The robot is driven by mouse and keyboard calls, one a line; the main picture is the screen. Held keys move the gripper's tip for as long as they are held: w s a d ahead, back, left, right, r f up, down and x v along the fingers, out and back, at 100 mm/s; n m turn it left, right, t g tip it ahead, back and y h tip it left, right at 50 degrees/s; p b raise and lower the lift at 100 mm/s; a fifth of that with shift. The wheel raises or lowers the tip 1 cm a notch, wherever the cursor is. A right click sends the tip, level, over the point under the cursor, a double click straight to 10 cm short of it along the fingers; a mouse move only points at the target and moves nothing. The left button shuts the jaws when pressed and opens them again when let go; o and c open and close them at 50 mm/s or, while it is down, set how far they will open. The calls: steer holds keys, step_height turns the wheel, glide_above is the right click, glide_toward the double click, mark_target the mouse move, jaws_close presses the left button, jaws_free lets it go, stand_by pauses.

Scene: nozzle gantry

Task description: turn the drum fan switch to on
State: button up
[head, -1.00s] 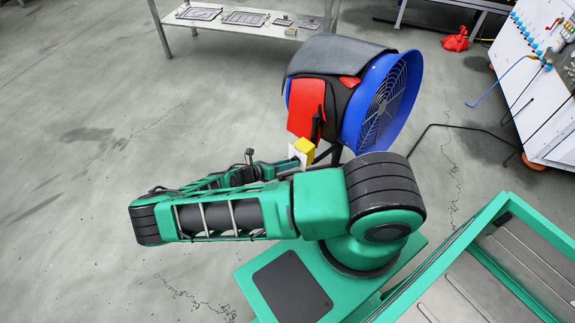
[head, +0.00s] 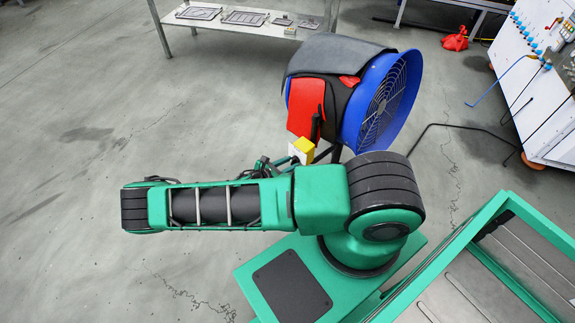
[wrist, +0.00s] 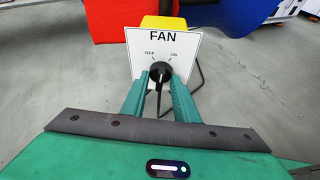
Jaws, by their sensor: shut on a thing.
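The drum fan (head: 382,95) has a blue shroud with a wire grille and stands beyond my arm in the head view. Its switch box (head: 303,150) is yellow with a white front plate. In the wrist view the white plate (wrist: 137,50) reads FAN, with two small labels above a black rotary knob (wrist: 160,70). In the head view my arm hides most of the gripper.
A grey cloth (head: 335,52) and a red cloth or flap (head: 307,105) cover part of the fan. A metal table (head: 245,28) with flat plates stands behind. A white cabinet (head: 540,90) with hoses is at right. The floor at left is clear.

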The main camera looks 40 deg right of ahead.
steer(key=m, duration=0.1)
steer(key=m+t, duration=0.2)
steer(key=shift+s+d, duration=0.25)
steer(key=shift+s, duration=0.05)
stand_by(0.6)
steer(key=o, duration=1)
steer(key=shift+o, duration=0.2)
steer(key=shift+t, duration=0.3)
steer(key=shift+a, duration=0.2)
steer(key=shift+a+r, duration=0.1)
steer(key=shift+a, duration=0.25)
steer(key=v, duration=0.9)
steer(key=shift+s+a+r, duration=0.2)
steer(key=shift+a+r, duration=0.05)
steer(key=shift+a, duration=0.05)
steer(key=shift+r+m, duration=0.1)
steer(key=shift+m, duration=0.2)
